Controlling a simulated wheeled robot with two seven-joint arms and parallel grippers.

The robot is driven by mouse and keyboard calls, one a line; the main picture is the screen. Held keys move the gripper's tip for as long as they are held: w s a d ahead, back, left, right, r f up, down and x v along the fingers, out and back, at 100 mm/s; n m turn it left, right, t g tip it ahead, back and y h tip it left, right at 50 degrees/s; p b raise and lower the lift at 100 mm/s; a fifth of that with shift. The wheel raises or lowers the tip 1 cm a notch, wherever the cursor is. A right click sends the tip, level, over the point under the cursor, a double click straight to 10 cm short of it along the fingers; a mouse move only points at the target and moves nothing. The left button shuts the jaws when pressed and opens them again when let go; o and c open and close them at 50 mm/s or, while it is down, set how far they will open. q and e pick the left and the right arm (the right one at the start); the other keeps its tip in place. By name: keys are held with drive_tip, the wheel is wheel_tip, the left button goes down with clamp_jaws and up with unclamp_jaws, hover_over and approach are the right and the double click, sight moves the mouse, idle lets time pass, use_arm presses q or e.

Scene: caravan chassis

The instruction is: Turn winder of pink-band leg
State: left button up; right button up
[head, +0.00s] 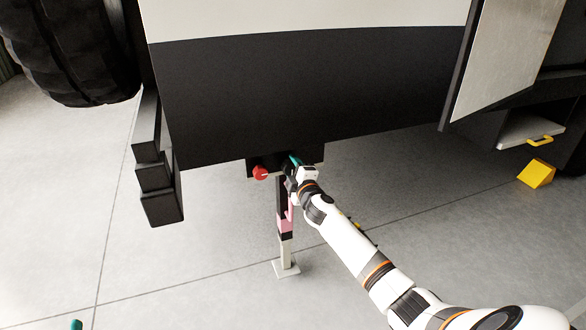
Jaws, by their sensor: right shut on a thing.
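The pink-band leg (285,224) stands upright under the dark lower edge of the caravan, its square foot plate (286,268) on the floor. The pink band is around the middle of the leg. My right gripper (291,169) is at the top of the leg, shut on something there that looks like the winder. The gripper and wrist hide most of the winder, so its angle cannot be told. A small teal tip at the bottom left edge appears to be my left gripper (76,325); its jaws are cut off.
A red knob (260,173) sits just left of my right gripper. Black step-like blocks (160,190) and a large tyre (75,50) are at left. A yellow wedge (536,173) lies at right, below an open panel (505,55). The floor at front left is clear.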

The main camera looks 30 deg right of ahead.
use_arm(q)
drive_tip(key=shift+f, duration=0.1)
idle(0.3)
use_arm(e)
drive_tip(key=o, duration=1)
drive_tip(key=shift+s+a, duration=0.1)
drive_tip(key=shift+s, duration=0.1)
drive_tip(key=p+v, duration=0.1)
drive_tip(key=v, duration=0.3)
drive_tip(key=shift+s+p, duration=0.35)
drive_tip(key=shift+p, duration=0.05)
use_arm(q)
wheel_tip(320, 180, down, 11)
drive_tip(key=s+a+g+y+p, duration=0.1)
drive_tip(key=s+a+g+y, duration=0.1)
drive_tip(key=g, duration=0.6)
drive_tip(key=shift+a+y, duration=0.15)
drive_tip(key=shift+y, duration=0.15)
use_arm(e)
approach(293, 169)
drive_tip(key=shift+s+f, duration=0.15)
drive_tip(key=shift+s, duration=0.65)
drive_tip(key=shift+a, duration=0.1)
